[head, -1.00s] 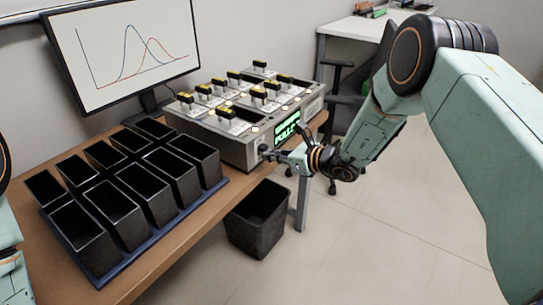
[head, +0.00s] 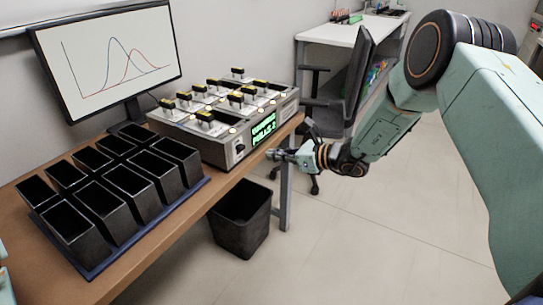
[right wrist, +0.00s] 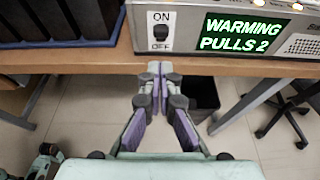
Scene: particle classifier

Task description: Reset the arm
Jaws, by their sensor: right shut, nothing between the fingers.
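My right gripper (head: 277,155) is shut and empty, in the air just off the front edge of the table. In the right wrist view my right gripper (right wrist: 155,70) shows with its fingertips together, below the ON/OFF switch (right wrist: 160,31) of the grey particle classifier. The classifier (head: 215,148) stands on the table with several yellow-topped handles on it. Its green display (right wrist: 239,35) reads "WARMING PULLS 2". At the left edge of the head view only a bit of my left arm shows; its gripper is out of the picture.
A rack of several black open bins (head: 115,195) stands on the wooden table (head: 170,247), with a monitor (head: 110,60) showing curves behind it. A black waste bin (head: 240,220) stands on the floor below. A chair and white desk (head: 345,33) are at the back. The floor at right is clear.

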